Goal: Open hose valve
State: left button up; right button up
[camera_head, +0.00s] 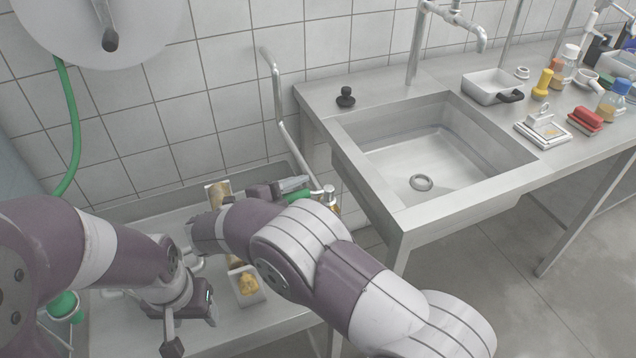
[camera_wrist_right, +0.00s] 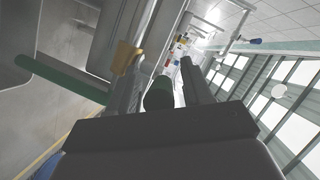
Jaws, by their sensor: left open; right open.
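A green hose (camera_head: 72,130) hangs from the round reel at the upper left and passes behind my left arm. A green grip piece (camera_head: 298,196) with a brass-coloured fitting (camera_head: 329,196) beside it lies at the back right of the low steel trough. My right gripper (camera_head: 277,190) is open right at the green piece. In the right wrist view a green cylinder end (camera_wrist_right: 158,93) shows between the fingers; whether they touch it is unclear. A longer green tube (camera_wrist_right: 62,78) lies to its left. My left gripper (camera_head: 192,326) is open and empty over the trough. The valve lever cannot be made out clearly.
The low trough (camera_head: 255,328) holds a small white tub of yellow material (camera_head: 247,287). A steel sink (camera_head: 420,165) stands to the right, with a black knob (camera_head: 345,97) on its rim. A bent pipe (camera_head: 275,95) rises by the wall. Bottles and trays crowd the far right counter.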

pick_arm(q)
jog(key=shift+w+d, duration=0.25)
jog(key=shift+d, duration=0.05)
pick_arm(e)
jog(key=shift+d, duration=0.15)
grip_shut()
